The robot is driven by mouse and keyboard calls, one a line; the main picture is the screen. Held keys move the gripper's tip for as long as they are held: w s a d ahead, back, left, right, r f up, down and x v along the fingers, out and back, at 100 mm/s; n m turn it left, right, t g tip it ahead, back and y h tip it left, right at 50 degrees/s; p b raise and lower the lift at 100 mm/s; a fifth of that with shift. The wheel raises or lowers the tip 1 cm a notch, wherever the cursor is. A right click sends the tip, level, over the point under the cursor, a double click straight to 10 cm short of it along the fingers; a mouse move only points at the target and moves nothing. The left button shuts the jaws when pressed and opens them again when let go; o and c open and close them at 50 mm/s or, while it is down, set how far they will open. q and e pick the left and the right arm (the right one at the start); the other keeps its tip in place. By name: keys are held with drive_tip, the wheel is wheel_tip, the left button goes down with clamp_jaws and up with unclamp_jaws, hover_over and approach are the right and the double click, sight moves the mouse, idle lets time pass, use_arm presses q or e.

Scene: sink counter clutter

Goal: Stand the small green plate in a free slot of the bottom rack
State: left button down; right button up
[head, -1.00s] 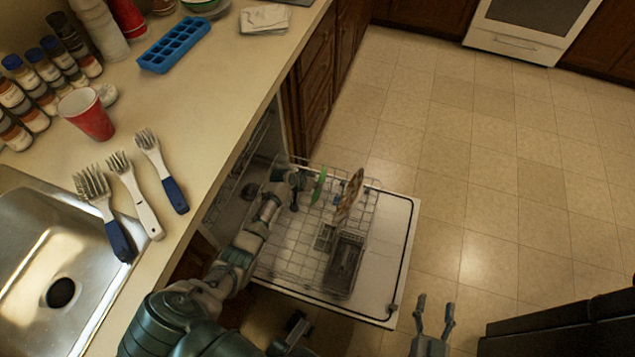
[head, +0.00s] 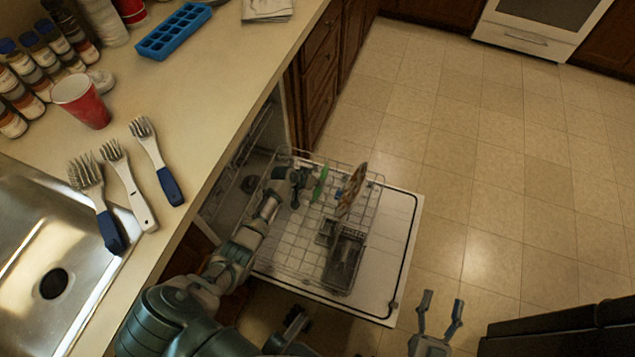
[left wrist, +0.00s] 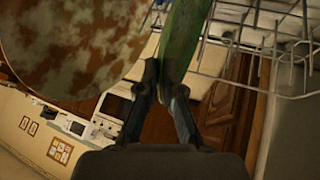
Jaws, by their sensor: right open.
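The small green plate (head: 320,183) stands upright, nearly edge-on, over the left part of the bottom rack (head: 285,245). My left gripper (head: 306,182) is beside it on its left. In the left wrist view, the green plate (left wrist: 183,40) runs down between the fingertips of my left gripper (left wrist: 165,88), which look shut on its edge. Whether the plate's lower edge sits in a slot is hard to tell. My right gripper (head: 440,310) is open and empty, low in the head view, right of the dishwasher door.
A brown-and-white mottled plate (head: 352,190) stands in the rack right of the green one; it looms large in the left wrist view (left wrist: 70,45). A dark cutlery basket (head: 344,262) is at the rack's front. Empty wire rows lie left of the basket. The counter (head: 215,110) borders the left.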

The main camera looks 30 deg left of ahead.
use_arm(q)
drive_tip(key=shift+f, duration=0.2)
idle(0.4)
drive_tip(key=c, duration=1.2)
unclamp_jaws()
drive_tip(key=shift+c, duration=0.2)
wheel_tip(320, 180, up, 10)
drive_tip(key=shift+w+f, duration=0.1)
